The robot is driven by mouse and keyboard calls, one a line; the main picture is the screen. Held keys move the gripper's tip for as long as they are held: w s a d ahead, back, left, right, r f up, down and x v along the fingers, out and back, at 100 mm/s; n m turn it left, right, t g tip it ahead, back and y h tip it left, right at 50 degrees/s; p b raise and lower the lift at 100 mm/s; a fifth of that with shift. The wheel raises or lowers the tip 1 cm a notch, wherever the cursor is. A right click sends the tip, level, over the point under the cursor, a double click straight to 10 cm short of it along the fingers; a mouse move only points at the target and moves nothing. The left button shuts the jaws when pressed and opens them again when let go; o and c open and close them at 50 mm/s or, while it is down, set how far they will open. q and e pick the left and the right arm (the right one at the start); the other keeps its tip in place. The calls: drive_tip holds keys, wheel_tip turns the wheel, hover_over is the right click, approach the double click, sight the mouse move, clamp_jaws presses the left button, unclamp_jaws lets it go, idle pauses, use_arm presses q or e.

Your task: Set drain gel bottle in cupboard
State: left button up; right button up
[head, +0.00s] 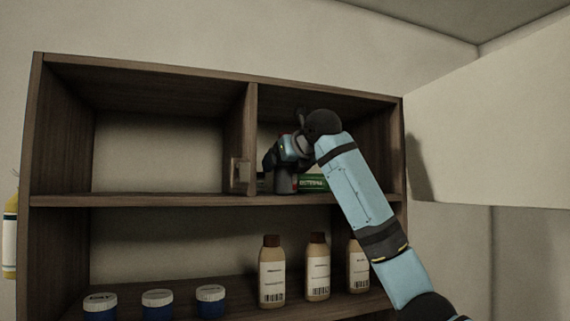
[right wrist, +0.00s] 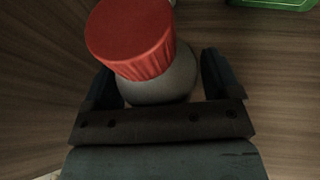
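A grey bottle with a red cap, which looks like the drain gel bottle (head: 285,182), stands on the upper shelf (head: 150,199) of the wooden cupboard, in its right compartment. It is mostly hidden behind my right gripper (head: 277,157) in the head view. In the right wrist view the red cap (right wrist: 130,35) and grey body (right wrist: 165,82) lie between the fingers of my right gripper (right wrist: 160,85). The left finger is close to the bottle and a gap shows at the right finger, so the gripper is open around it. My left gripper is out of view.
A green item (head: 313,184) lies just right of the bottle. A wooden divider (head: 240,140) stands close on the left. Below are several brown-capped bottles (head: 272,275) and blue jars (head: 157,303). The upper left compartment is empty. A yellow bottle (head: 10,240) shows outside, far left.

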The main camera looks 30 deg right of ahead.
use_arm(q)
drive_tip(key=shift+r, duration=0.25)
use_arm(e)
drive_tip(key=shift+r, duration=0.25)
drive_tip(key=shift+s+b, duration=0.35)
drive_tip(key=shift+s, duration=0.05)
use_arm(q)
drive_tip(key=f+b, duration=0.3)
drive_tip(key=b, duration=0.1)
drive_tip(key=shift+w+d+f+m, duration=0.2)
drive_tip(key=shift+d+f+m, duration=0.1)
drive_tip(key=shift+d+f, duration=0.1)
use_arm(e)
drive_tip(key=s+r, duration=0.1)
drive_tip(key=s, duration=1.3)
drive_tip(key=shift+a, duration=0.45)
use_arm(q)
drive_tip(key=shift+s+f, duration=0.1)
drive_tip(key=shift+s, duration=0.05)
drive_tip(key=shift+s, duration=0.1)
